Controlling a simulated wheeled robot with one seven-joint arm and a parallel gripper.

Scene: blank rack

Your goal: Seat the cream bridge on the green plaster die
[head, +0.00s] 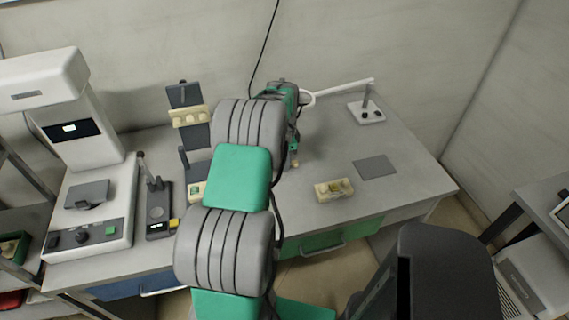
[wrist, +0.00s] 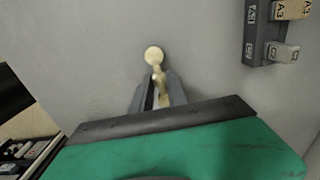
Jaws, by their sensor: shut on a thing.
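My gripper (wrist: 158,90) is shut on the cream bridge (wrist: 153,56), whose rounded end sticks out past the fingertips in the wrist view. The bridge is held over bare grey surface; its height above it is unclear. In the head view my arm hides most of the gripper, and only a small tan bit (head: 294,163) shows below it. A cream plaster block with a small green part, likely the green die (head: 195,188), stands left of my arm and is partly hidden by it. The die does not show clearly in the wrist view.
Another cream block (head: 334,190) with small pieces on it lies near the table's front edge. A grey mat (head: 375,167) lies right of it. A dark rack (head: 186,95) and a white machine (head: 92,215) stand left. A lamp base (head: 366,113) stands back right. Labelled blanks (wrist: 284,52) show upper right.

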